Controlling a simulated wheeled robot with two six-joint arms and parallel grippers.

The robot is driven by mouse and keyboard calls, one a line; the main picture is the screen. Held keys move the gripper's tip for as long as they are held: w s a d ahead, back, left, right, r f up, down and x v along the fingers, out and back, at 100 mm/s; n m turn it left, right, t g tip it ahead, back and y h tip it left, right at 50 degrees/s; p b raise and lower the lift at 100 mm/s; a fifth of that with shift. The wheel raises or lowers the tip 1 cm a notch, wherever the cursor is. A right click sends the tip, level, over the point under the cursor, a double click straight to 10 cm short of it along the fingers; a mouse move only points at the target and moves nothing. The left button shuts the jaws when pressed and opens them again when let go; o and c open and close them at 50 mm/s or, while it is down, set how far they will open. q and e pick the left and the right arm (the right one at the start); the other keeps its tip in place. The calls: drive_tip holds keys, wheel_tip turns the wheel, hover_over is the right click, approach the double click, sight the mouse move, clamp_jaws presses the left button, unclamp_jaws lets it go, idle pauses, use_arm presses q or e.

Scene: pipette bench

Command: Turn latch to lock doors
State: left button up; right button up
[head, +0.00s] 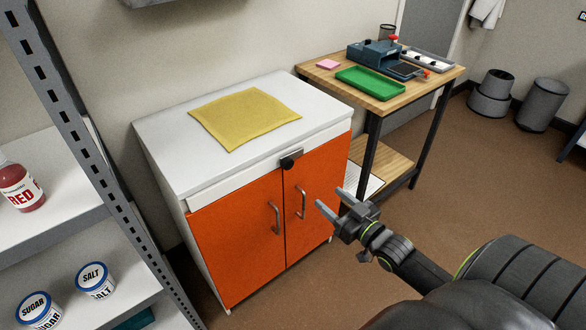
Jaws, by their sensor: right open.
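An orange two-door cabinet (240,235) with a white top stands in the middle of the head view. Both doors look closed, each with a grey vertical handle near the centre seam. A latch with a black knob (288,162) and a grey plate sits at the top of the doors, over the seam. My right gripper (329,200) is open and empty, in front of the right door, to the right of the right handle (300,202) and below the latch. It appears apart from the cabinet. My left gripper is not in view.
A yellow cloth (243,116) lies on the cabinet top. A metal shelf with a red bottle (22,188) and tins (95,281) stands at left. A wooden table (378,100) with a green tray (370,83) is behind right.

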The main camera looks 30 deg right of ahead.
drive_tip(key=b, duration=0.3)
approach(290, 165)
drive_tip(key=w+b, duration=0.1)
drive_tip(key=w, duration=0.1)
drive_tip(key=w+b, duration=0.1)
drive_tip(key=w, duration=0.1)
drive_tip(key=w+b, duration=0.1)
drive_tip(key=w, duration=0.1)
drive_tip(key=shift+w+a+r+b, duration=0.1)
drive_tip(key=shift+w+a+b, duration=0.2)
drive_tip(key=shift+a+b, duration=0.1)
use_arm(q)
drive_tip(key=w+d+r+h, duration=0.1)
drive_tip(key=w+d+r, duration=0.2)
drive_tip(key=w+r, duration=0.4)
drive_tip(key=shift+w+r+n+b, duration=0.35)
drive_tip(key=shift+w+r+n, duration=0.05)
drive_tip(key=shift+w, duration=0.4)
use_arm(e)
drive_tip(key=shift+w+r, duration=0.1)
drive_tip(key=shift+w, duration=0.95)
clamp_jaws()
